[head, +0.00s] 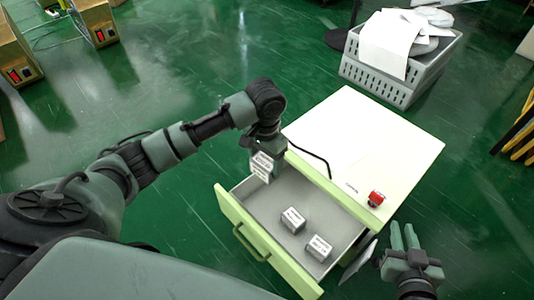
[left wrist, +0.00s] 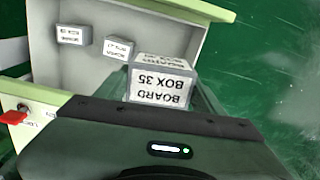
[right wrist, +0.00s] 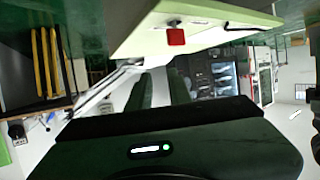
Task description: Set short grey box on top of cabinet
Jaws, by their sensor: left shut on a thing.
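My left gripper (head: 264,154) is shut on a short grey box (head: 261,168) with white labels, above the back left part of the open drawer (head: 250,197). In the left wrist view the held box (left wrist: 160,83) reads "BOARD BOX 35" upside down. The cabinet (head: 365,135) has a bare, pale top with a light green edge, to the right of the held box. My right gripper (head: 404,236) is open and empty, to the right of the cabinet's front corner; its parted fingers also show in the right wrist view (right wrist: 160,92).
Two more labelled grey boxes (head: 292,220) (head: 318,248) lie in the drawer. A red knob (head: 375,198) sits at the cabinet's front edge, and a dark cable runs near its left edge. A grey crate (head: 400,75) with white items stands behind.

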